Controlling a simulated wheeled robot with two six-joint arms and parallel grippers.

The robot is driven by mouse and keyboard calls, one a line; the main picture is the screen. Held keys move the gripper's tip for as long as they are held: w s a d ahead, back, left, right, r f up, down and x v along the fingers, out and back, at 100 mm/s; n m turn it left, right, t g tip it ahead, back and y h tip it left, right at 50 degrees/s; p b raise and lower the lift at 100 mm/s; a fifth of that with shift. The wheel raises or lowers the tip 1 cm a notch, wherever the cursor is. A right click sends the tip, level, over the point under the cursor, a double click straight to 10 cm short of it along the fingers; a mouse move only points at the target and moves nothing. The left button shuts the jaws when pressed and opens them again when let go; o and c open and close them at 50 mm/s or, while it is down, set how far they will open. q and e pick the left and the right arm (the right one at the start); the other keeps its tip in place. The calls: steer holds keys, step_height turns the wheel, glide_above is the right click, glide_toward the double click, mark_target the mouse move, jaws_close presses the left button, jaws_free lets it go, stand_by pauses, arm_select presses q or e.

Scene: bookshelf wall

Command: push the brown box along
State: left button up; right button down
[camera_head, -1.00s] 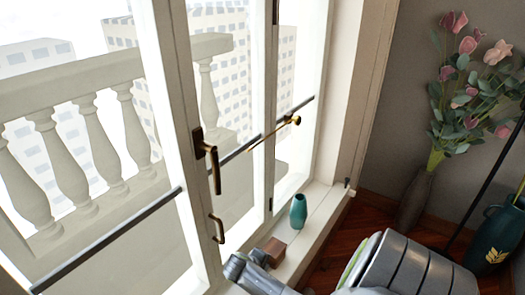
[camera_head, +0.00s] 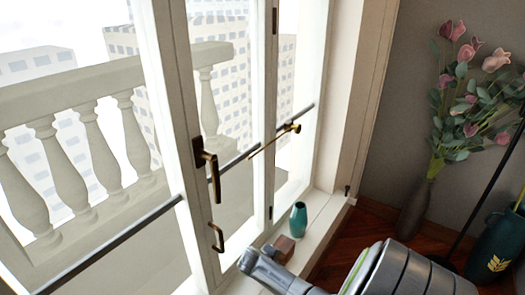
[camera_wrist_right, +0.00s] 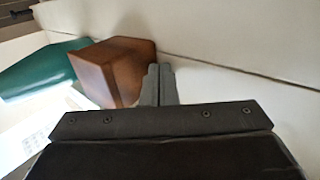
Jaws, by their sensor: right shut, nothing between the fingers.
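The brown box (camera_head: 285,246) sits on the white window sill beside the green vase (camera_head: 298,218), on the near side of it. In the right wrist view the box (camera_wrist_right: 118,68) shows its reddish-brown faces left of the fingers, with the vase (camera_wrist_right: 38,70) behind it. My right gripper (camera_head: 267,250) reaches in from the lower right to the near side of the box. Its shut, empty fingers (camera_wrist_right: 158,84) are right at the box's edge; I cannot tell whether they touch it. My left gripper is out of view.
The glass door with its brass handle (camera_head: 208,165) stands along the left of the sill. A flower vase (camera_head: 415,205) and a dark green pot (camera_head: 495,245) stand on the wooden floor (camera_head: 345,235) at right. The sill is clear beyond the green vase.

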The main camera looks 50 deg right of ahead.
steer(key=shift+s+a+r+p, duration=0.1)
steer(key=shift+a+r+p, duration=0.2)
steer(key=shift+a+p, duration=0.4)
steer(key=shift+s+a+r+p, duration=0.1)
steer(key=shift+a+r+p, duration=0.2)
steer(key=shift+a+p, duration=0.35)
steer(key=shift+a+r+p, duration=0.3)
steer(key=shift+a+p, duration=0.25)
steer(key=shift+a, duration=0.25)
steer(key=shift+a+r+p, duration=0.15)
steer(key=shift+a+p, duration=0.25)
steer(key=shift+a, duration=0.25)
steer(key=shift+s+a, duration=0.1)
steer(key=shift+a, duration=0.05)
